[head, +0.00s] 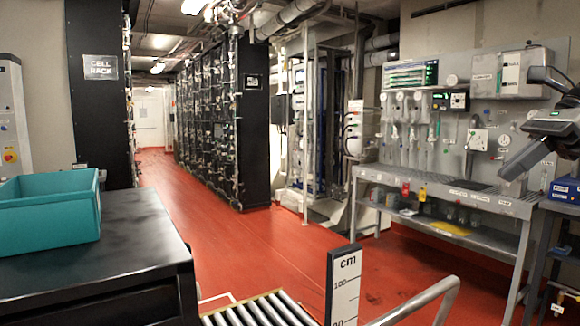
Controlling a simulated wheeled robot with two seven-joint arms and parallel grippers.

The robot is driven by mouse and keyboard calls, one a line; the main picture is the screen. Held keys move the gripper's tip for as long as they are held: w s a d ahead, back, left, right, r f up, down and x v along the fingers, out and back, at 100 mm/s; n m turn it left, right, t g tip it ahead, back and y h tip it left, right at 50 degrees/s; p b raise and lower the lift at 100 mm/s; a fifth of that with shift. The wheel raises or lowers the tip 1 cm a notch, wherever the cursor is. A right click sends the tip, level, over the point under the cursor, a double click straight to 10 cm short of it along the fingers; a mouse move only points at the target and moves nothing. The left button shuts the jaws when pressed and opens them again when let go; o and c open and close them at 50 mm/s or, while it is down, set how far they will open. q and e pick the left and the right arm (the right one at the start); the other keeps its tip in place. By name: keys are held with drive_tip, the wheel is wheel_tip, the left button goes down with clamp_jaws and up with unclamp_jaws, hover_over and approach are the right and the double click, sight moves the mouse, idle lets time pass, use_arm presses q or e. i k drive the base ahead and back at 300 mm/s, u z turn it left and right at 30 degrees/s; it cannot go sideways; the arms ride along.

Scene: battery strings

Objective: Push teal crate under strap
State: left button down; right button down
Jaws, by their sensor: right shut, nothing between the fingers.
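The teal crate (48,228) sits upright at the left edge on a black-topped cabinet (130,235). Its left part is cut off by the frame. I cannot make out a strap in this view. My right gripper (508,172) is at the right edge, raised in front of the wall bench, with its fingers shut and empty. It is far from the crate, on the opposite side of the view. My left gripper is not in view.
A roller conveyor (265,312) lies low at the bottom centre, beside a post with a cm scale (344,285) and a metal rail (425,298). A grey workbench (450,190) stands along the right wall. The red floor (230,240) between is clear.

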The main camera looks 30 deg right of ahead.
sight(42, 211)
drive_tip(key=u, duration=0.7)
drive_tip(key=i, duration=0.85)
drive_tip(key=u, duration=0.8)
